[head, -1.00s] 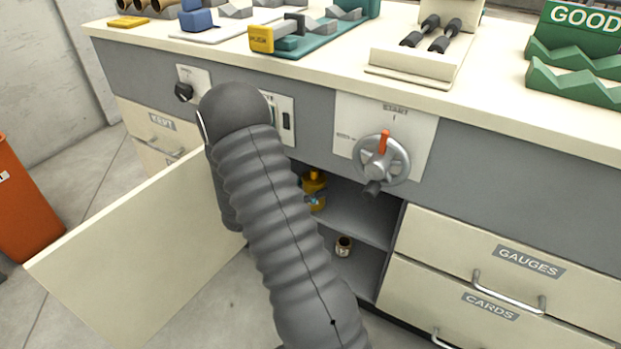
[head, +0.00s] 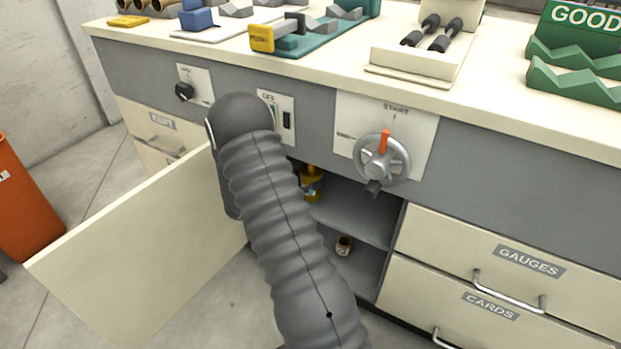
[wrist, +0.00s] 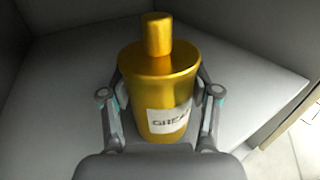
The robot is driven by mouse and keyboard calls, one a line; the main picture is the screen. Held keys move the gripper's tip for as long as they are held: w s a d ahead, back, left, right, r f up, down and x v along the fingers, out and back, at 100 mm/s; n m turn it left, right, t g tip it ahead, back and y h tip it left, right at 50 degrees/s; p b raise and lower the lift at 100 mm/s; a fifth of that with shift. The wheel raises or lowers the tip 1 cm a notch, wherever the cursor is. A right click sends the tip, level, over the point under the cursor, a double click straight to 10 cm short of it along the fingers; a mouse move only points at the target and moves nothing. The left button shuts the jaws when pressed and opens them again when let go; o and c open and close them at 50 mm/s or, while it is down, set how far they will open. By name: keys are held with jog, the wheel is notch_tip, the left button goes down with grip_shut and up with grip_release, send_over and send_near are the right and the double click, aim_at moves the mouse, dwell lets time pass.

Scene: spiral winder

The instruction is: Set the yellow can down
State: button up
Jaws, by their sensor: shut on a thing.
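The yellow can (wrist: 160,75) stands upright in the wrist view, with a narrower cap on top and a white label whose visible letters read "GREA". My gripper (wrist: 161,100) is shut on it, one finger on each side. In the head view the can (head: 312,182) shows in the open cupboard, on or just over the upper shelf (head: 350,217). Whether its base touches the shelf is hidden. My arm covers most of the gripper in the head view.
The cupboard door (head: 140,245) stands open at the left. A small container (head: 344,245) sits on the lower level. A handwheel (head: 381,160) sticks out above the opening. Drawers (head: 490,265) flank it at right. The shelf right of the can is clear.

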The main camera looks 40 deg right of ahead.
jog(key=o, duration=1.4)
jog(key=shift+r, duration=0.25)
jog(key=w+a, duration=0.2)
jog(key=a, duration=0.9)
jog(key=s+a+r+m+g+y, duration=0.1)
jog(key=s+a+r+m+y, duration=0.4)
jog(key=s+r+m+y, duration=0.6)
jog(key=s+a+r+m+t+y, duration=0.2)
jog(key=s+a+r+t+y, duration=0.1)
jog(key=s+a, duration=0.4)
jog(key=s+a+r+m+t+y, duration=0.3)
jog(key=s+a+r+t, duration=0.2)
jog(key=s+a+r, duration=0.1)
jog(key=shift+s+a+m+t+y, duration=0.35)
jog(key=shift+s+a, duration=0.25)
jog(key=shift+s, duration=0.65)
jog(key=shift+r, duration=0.1)
